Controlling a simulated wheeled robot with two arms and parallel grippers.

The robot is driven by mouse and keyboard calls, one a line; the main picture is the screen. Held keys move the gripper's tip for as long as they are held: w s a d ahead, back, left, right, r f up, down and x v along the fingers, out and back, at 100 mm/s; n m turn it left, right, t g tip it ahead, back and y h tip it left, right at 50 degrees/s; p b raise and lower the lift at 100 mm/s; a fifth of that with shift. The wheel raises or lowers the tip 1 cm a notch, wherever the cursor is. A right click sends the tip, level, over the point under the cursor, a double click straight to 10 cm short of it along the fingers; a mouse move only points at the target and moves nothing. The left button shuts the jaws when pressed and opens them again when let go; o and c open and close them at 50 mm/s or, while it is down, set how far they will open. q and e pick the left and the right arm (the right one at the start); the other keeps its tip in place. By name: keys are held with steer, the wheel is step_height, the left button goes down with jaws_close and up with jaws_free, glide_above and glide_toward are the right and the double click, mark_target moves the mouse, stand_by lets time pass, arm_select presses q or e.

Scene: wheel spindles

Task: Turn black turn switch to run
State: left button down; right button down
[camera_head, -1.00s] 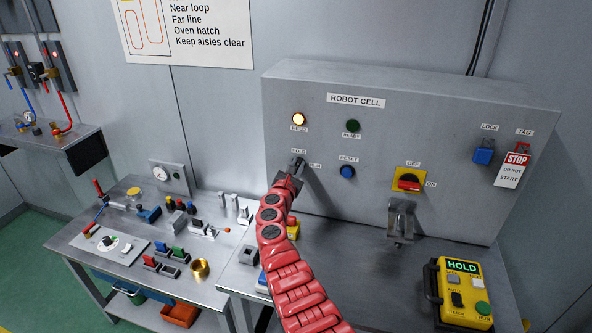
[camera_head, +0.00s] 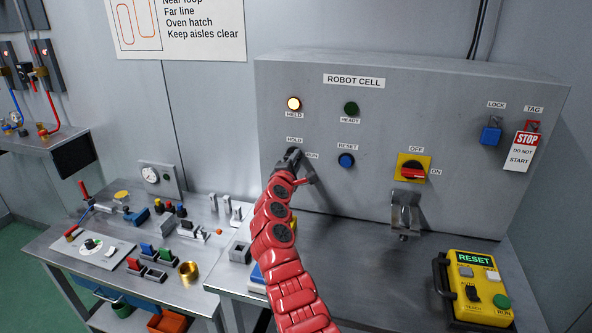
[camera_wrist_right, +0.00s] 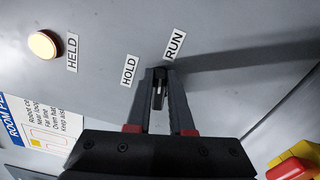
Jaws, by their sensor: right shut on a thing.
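The black turn switch (camera_wrist_right: 158,92) is on the panel, below the HOLD and RUN labels (camera_wrist_right: 174,45). My right gripper (camera_head: 292,158) is shut on it; the wrist view shows a finger on each side of the knob. The fingers (camera_wrist_right: 160,88) hide much of the switch, and its exact angle is hard to tell. The amber HELD lamp (camera_head: 294,104) is lit and the green READY lamp (camera_head: 351,109) looks dark. The yellow pendant (camera_head: 478,290) shows RESET on its screen. My left gripper is not in view.
The panel (camera_head: 460,110) also bears a blue RESET button (camera_head: 346,160), a red-and-yellow OFF/ON rotary switch (camera_head: 412,168), a blue padlock (camera_head: 490,134) and a STOP tag (camera_head: 522,150). A metal bracket (camera_head: 405,212) juts out below the rotary switch. A bench (camera_head: 130,285) with small parts stands at the left.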

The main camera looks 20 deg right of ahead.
steer(key=shift+f+m+b, duration=0.2)
steer(key=shift+m+b, duration=0.6)
steer(key=shift+b, duration=0.25)
steer(key=shift+f+m+b, duration=0.15)
steer(key=shift+m+b, duration=0.65)
steer(key=shift+b, duration=0.25)
steer(key=c, duration=0.8)
jaws_free()
steer(key=shift+s, duration=0.1)
steer(key=b+v, duration=0.2)
steer(key=v, duration=1.5)
